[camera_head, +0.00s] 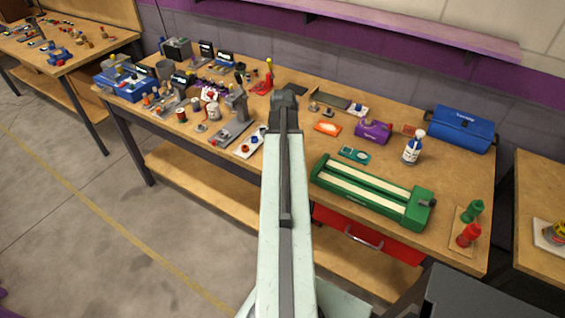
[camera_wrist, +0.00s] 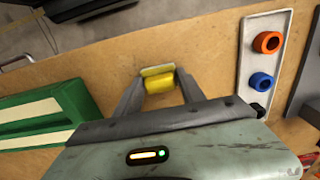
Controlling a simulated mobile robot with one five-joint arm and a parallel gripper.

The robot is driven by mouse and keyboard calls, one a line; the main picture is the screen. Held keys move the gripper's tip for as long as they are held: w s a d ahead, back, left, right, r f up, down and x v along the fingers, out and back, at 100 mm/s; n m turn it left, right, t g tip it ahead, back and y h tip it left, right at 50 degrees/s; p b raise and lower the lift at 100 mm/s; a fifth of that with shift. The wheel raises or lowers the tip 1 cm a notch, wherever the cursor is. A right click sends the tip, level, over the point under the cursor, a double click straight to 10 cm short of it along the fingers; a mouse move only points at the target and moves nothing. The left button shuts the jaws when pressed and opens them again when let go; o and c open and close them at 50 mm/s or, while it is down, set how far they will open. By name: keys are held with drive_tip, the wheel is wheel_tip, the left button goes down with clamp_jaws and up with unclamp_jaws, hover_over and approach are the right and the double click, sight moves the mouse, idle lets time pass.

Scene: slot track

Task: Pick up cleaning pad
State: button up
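The cleaning pad (camera_wrist: 159,84) is a small yellow block with a pale green layer on its far side. In the wrist view it is between the two grey fingertips of my gripper (camera_wrist: 160,82), over the brown bench top. The fingers lie close along both its sides, and I cannot tell whether they press on it or stand just apart. I also cannot tell whether the pad rests on the bench. In the head view my gripper (camera_head: 284,97) is over the middle of the bench, and the pad is hidden behind my arm.
A white strip with orange and blue rings (camera_wrist: 252,82) is right of my gripper in the wrist view. A green slotted track (camera_wrist: 38,118) is on the left. In the head view, a spray bottle (camera_head: 412,150), blue toolbox (camera_head: 463,130) and small tools crowd the bench (camera_head: 330,148).

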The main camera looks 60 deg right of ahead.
drive_tip(key=c, duration=0.7)
wheel_tip(320, 180, up, 10)
drive_tip(key=p, duration=1)
